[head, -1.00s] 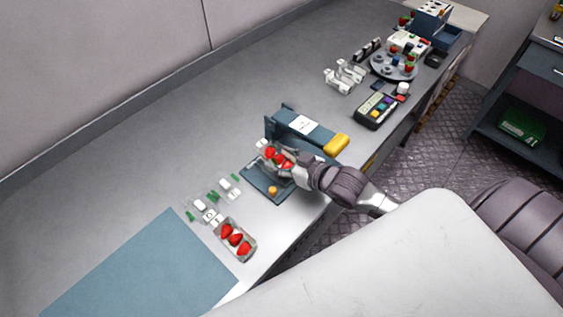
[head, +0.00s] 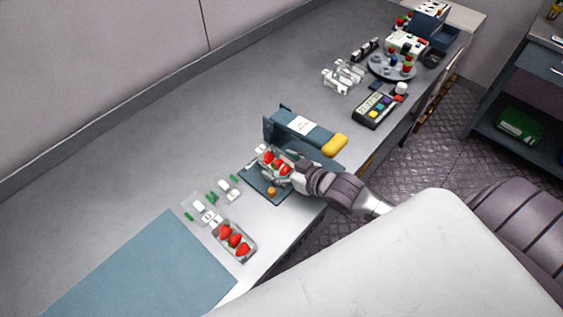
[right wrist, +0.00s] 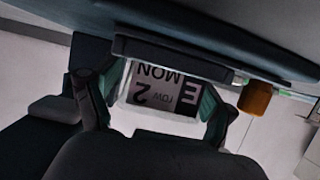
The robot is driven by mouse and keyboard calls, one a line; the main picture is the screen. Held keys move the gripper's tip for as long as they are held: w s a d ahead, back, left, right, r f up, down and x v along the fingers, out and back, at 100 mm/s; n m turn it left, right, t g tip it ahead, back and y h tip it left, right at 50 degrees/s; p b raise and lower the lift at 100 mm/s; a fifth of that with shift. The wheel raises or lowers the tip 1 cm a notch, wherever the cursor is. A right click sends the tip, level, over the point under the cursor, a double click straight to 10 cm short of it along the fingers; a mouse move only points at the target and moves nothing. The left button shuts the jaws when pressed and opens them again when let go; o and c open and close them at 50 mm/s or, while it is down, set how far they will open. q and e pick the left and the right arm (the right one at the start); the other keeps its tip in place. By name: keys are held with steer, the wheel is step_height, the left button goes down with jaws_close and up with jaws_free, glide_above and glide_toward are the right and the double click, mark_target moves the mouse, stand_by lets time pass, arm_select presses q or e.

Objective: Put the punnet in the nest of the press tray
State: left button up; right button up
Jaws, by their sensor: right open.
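A clear punnet (head: 268,160) with several red strawberries sits at the press tray (head: 257,184), in front of the blue press (head: 300,124) with its yellow handle (head: 335,146). I cannot tell whether it is fully down in the nest. My right gripper (head: 290,176) is open at the punnet's near right end and hides part of it. The tray's orange knob (right wrist: 255,98) shows to the right. My left gripper is out of view.
Another strawberry punnet (head: 234,240) lies nearer, beside small white and green pieces (head: 212,206) and a blue mat (head: 140,275). A keypad box (head: 374,110), white clamps (head: 343,77) and a round rack (head: 392,68) stand farther right. The back bench is clear.

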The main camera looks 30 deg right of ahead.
steer(key=shift+r, duration=0.25)
steer(key=shift+s+d, duration=0.1)
steer(key=shift+s, duration=0.25)
steer(key=b+v, duration=0.1)
steer(key=v, duration=1)
steer(key=shift+s+r, duration=0.1)
steer(key=shift+r, duration=0.05)
steer(key=shift+s+d, duration=0.1)
